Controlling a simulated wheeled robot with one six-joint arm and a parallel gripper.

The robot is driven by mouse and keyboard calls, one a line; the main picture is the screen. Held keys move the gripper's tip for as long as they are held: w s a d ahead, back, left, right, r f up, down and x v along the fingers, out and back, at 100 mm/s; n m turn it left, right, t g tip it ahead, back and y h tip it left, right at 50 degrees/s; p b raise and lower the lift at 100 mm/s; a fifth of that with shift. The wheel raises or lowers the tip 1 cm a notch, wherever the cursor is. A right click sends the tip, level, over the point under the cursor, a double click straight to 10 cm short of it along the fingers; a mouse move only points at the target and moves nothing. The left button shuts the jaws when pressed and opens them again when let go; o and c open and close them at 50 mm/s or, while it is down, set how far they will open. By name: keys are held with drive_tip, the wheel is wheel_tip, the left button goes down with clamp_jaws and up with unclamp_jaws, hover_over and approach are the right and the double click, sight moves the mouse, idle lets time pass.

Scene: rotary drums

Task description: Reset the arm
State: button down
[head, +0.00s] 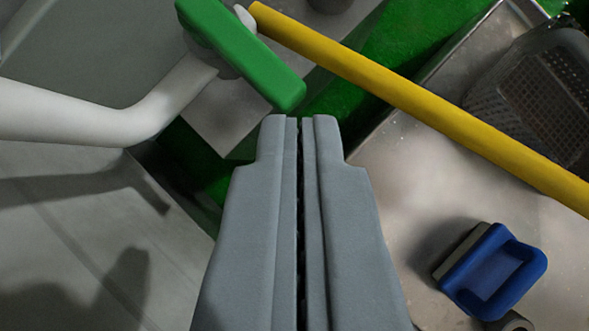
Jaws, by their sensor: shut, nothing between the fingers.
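My gripper (299,122) points up from the bottom middle of the head view. Its two grey fingers are together with only a thin dark gap, and nothing is held. The fingertips appear just below the end of a green handle-like bar (245,55); I cannot tell whether they touch it. The rest of the arm is not in view.
A white bent pipe (90,112) comes in from the left. A yellow bar (420,108) crosses the upper right. A blue scoop-like object (492,272) lies on the grey metal surface (385,190) at right. A dark mesh basket (545,95) stands at upper right. Green floor (415,40) shows behind.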

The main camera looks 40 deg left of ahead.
drive_tip(key=shift+v, duration=2)
